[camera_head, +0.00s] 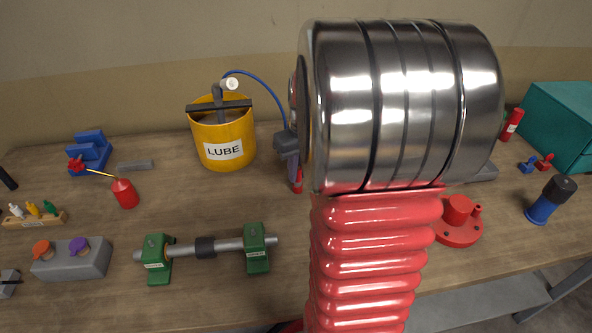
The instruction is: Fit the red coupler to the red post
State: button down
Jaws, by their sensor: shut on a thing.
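My own arm, with its large metal joint and red ribbed sleeve, covers the middle of the view. The dark grey part of my gripper (287,145) shows at the joint's left edge, above the bench. It is shut on the red coupler (298,181), of which only a thin red strip shows below the jaws. A blue hose runs to the gripper from the yellow LUBE bucket. The red post (459,210) rises from a round red base to the right of my arm, with a smaller red stub beside it. The gripper and coupler are apart from this post.
The yellow LUBE bucket (222,133) stands at back left. A shaft in green stands (205,247) lies at front left. A red oil can (124,193) and blue vise (90,153) stand farther left. A blue-black cylinder (551,200) and teal box (561,119) are at right.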

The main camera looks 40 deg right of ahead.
jog(key=c, duration=1.6)
grip_release()
jog(key=r, duration=0.4)
jog(key=s+r, duration=0.1)
jog(key=r, duration=0.4)
jog(key=s+r, duration=0.1)
jog(key=r, duration=0.3)
jog(key=shift+a+r, duration=0.2)
jog(key=shift+r, duration=0.1)
